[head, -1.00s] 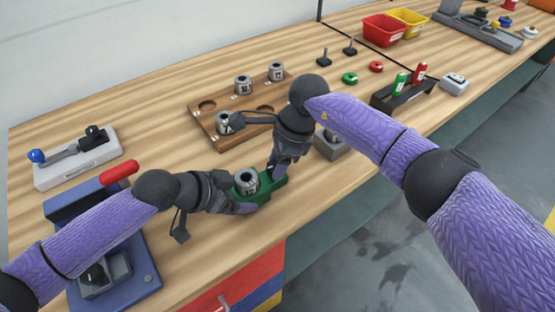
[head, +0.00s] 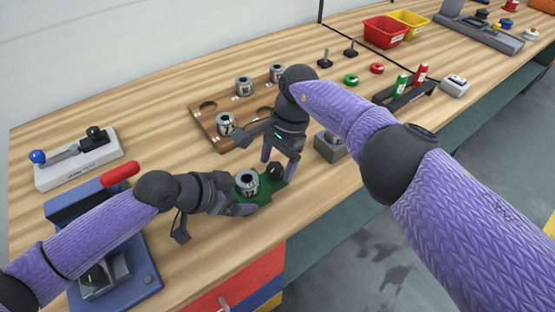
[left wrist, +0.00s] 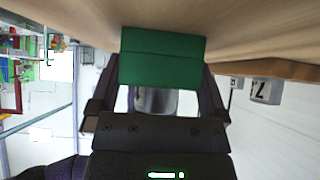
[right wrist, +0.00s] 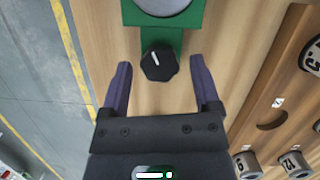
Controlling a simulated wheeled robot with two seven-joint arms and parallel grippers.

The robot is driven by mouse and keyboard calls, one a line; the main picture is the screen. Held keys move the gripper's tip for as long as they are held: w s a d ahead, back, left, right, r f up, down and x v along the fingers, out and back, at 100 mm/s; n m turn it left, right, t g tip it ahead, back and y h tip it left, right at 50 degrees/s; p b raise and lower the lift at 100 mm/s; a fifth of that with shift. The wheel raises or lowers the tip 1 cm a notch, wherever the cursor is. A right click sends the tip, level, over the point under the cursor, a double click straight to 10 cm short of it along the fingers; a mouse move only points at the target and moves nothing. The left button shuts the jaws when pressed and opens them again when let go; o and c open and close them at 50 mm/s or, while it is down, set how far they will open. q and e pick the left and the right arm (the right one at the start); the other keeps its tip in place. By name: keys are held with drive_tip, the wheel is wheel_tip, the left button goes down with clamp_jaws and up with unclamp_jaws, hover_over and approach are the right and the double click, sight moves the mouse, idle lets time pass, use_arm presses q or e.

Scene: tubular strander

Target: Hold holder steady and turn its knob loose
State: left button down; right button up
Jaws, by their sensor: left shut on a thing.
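The green holder (head: 262,193) stands on the bench near its front edge, with a grey metal collar (head: 247,181) in it. Its black knob (head: 276,171) is on the right end; in the right wrist view the knob (right wrist: 158,63) shows a white pointer line. My left gripper (head: 238,195) is shut on the holder; the left wrist view shows the green body (left wrist: 162,57) between its fingers. My right gripper (head: 278,162) is open and points down at the knob. In the right wrist view its fingertips (right wrist: 159,66) are on either side of the knob, with gaps.
A wooden tray (head: 205,128) with several numbered metal collars lies behind the holder. A grey block (head: 330,147) stands to the right. A blue fixture with a red handle (head: 120,172) is at the left. The bench's front edge is close to the holder.

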idle(0.5)
drive_tip(key=shift+v, duration=2.45)
drive_tip(key=shift+s+d+r+m, duration=0.15)
drive_tip(key=shift+r+m, duration=0.1)
drive_tip(key=shift+m, duration=0.55)
drive_tip(key=f+m, duration=0.1)
drive_tip(key=m, duration=0.1)
drive_tip(key=f+m+t, duration=0.1)
drive_tip(key=f, duration=0.1)
drive_tip(key=s+a+f+m+t+y, duration=0.1)
drive_tip(key=f+m, duration=0.1)
drive_tip(key=shift+a+f+m, duration=0.1)
drive_tip(key=shift+f+m, duration=0.05)
drive_tip(key=shift+m, duration=0.15)
clamp_jaws()
